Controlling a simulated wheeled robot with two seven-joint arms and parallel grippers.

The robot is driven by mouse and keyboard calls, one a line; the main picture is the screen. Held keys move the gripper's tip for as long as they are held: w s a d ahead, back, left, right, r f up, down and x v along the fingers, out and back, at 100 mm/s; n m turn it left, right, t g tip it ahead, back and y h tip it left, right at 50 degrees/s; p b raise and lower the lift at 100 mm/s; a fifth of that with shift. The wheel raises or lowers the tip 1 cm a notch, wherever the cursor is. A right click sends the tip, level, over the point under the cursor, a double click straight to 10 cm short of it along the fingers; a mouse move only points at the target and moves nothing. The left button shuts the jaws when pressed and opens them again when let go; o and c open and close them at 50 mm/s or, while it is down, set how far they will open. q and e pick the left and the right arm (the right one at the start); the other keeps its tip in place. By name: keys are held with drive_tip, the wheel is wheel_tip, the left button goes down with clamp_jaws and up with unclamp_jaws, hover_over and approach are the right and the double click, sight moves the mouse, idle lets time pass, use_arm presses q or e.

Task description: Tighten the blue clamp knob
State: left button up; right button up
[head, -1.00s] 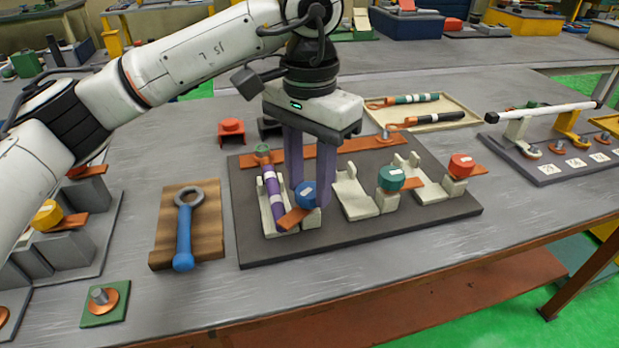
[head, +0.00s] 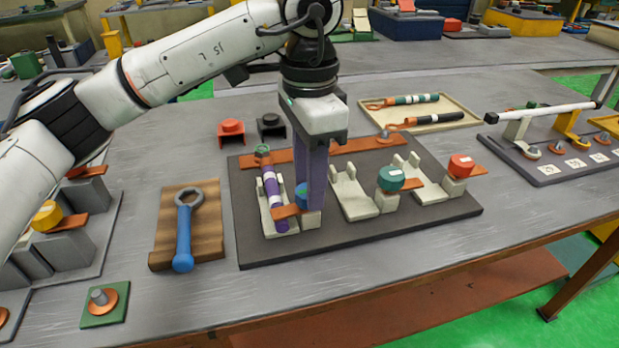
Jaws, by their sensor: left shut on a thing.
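The blue clamp knob (head: 301,195) sits on a pale block at the left station of the dark fixture board (head: 265,254). My left gripper (head: 308,200) points down with its purple fingers around the knob, shut on it; the fingers hide much of the knob. A copper clamp bar (head: 285,211) reaches left from the knob across the lower end of the purple-banded coil rod (head: 272,190), which lies in a pale cradle. My right gripper is not in view.
A green knob (head: 391,178) and a red knob (head: 461,165) stand on the same board to the right, beside empty cradles. A blue wrench (head: 184,230) lies on a wooden block at left. A tray (head: 462,122) with two rods lies behind.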

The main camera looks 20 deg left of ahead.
use_arm(q)
drive_tip(key=shift+w+r, duration=0.15)
drive_tip(key=shift+r, duration=0.15)
drive_tip(key=o, duration=1)
drive_tip(key=shift+o, duration=0.2)
drive_tip(key=shift+f, duration=0.15)
wheel_tip(320, 180, up, 10)
drive_tip(key=p, duration=0.1)
drive_tip(key=shift+r, duration=0.2)
